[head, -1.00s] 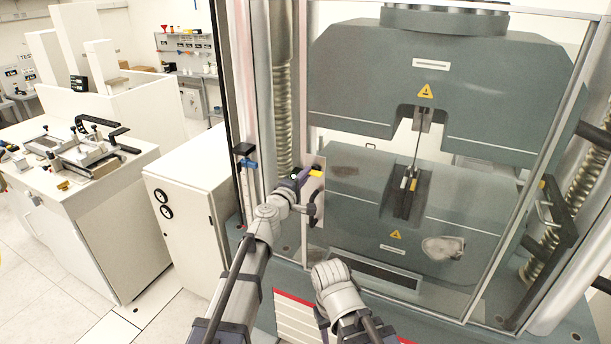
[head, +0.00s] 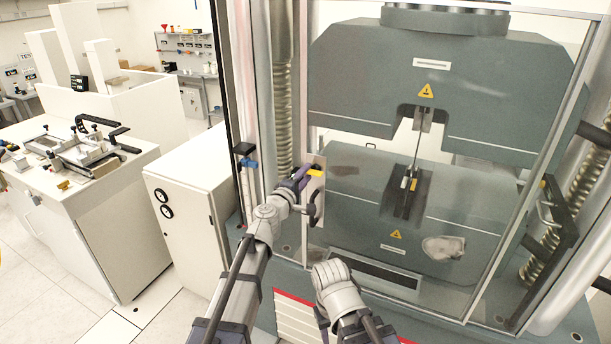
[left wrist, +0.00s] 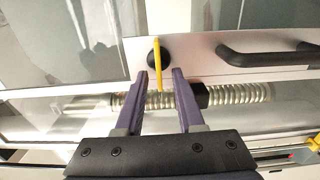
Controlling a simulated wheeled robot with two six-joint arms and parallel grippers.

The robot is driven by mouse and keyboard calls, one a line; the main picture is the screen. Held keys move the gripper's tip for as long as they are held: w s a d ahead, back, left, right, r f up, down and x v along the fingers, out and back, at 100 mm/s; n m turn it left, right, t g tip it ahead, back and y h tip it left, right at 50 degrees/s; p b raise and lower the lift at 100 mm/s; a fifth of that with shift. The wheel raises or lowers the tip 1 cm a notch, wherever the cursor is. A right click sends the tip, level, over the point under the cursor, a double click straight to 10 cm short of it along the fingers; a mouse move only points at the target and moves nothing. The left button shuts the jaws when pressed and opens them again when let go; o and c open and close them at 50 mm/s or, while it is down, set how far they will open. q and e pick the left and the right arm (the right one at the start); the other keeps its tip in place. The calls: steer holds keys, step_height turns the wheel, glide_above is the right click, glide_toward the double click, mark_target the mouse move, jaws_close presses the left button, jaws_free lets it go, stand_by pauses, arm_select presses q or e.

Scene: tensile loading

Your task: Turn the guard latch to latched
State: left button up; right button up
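The guard latch is a yellow lever on a round black hub, on the pale metal edge plate of the clear guard door. The yellow lever (head: 315,173) shows in the head view just beyond my left gripper (head: 301,178). In the left wrist view the lever (left wrist: 158,65) points down the picture from its hub, between the tips of my left gripper (left wrist: 160,78). The two purple fingers are apart, with a visible gap on each side of the lever. The fingers partly hide the plate in the head view. My right arm is folded low in the middle; its gripper does not show.
A black door handle (left wrist: 265,55) sits right of the latch in the left wrist view. The grey testing machine (head: 440,80) stands behind the clear guard. A white cabinet (head: 185,195) and a bench with a fixture (head: 85,150) stand left.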

arm_select(q)
steer(key=v, duration=0.7)
steer(key=shift+s, duration=0.3)
steer(key=s+d+f+m+g, duration=0.3)
steer(key=s+f+m+g, duration=0.5)
steer(key=s+f+m, duration=0.3)
steer(key=s+a+f+m+g+y+b, duration=0.25)
steer(key=s+a+f+g+y, duration=0.55)
steer(key=s+a+f, duration=0.55)
steer(key=s+d+f+m+b, duration=0.3)
steer(key=s+d+f+b, duration=0.2)
steer(key=d, duration=0.4)
steer(key=shift+s+d+f+m+g+y+b, duration=0.35)
steer(key=shift+s+f+g+y+b, duration=0.05)
steer(key=shift+f+b, duration=0.55)
